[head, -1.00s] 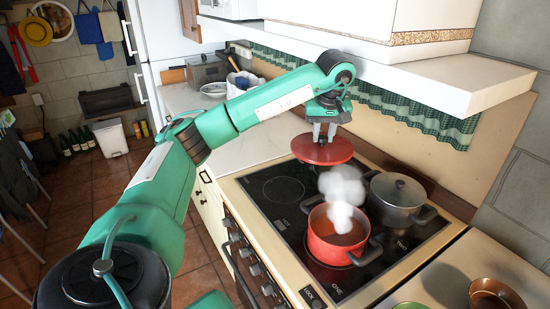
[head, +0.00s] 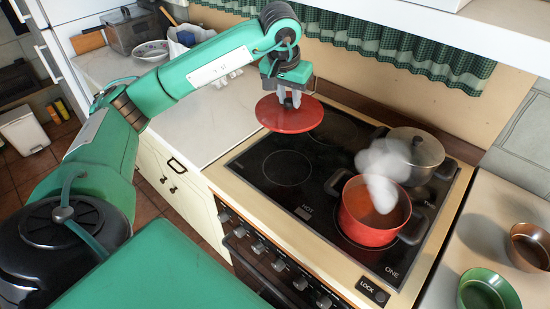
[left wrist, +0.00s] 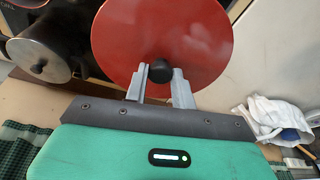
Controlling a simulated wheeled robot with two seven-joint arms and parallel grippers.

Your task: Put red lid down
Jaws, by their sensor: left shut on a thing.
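My left gripper (head: 290,97) is shut on the black knob of the red lid (head: 289,117). The lid hangs roughly level above the stove's back left, near the counter edge. In the left wrist view the red lid (left wrist: 165,35) fills the top middle, with its knob between the fingers of the left gripper (left wrist: 160,78). The red pot (head: 372,217) stands open on the front right of the stove and steams. My right gripper is not in view.
A grey lidded pot (head: 416,160) stands behind the red pot. The black cooktop (head: 290,195) is bare at its left. The white counter (head: 205,130) has clear room left of the stove. Green (head: 487,290) and copper (head: 530,245) bowls stand at right.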

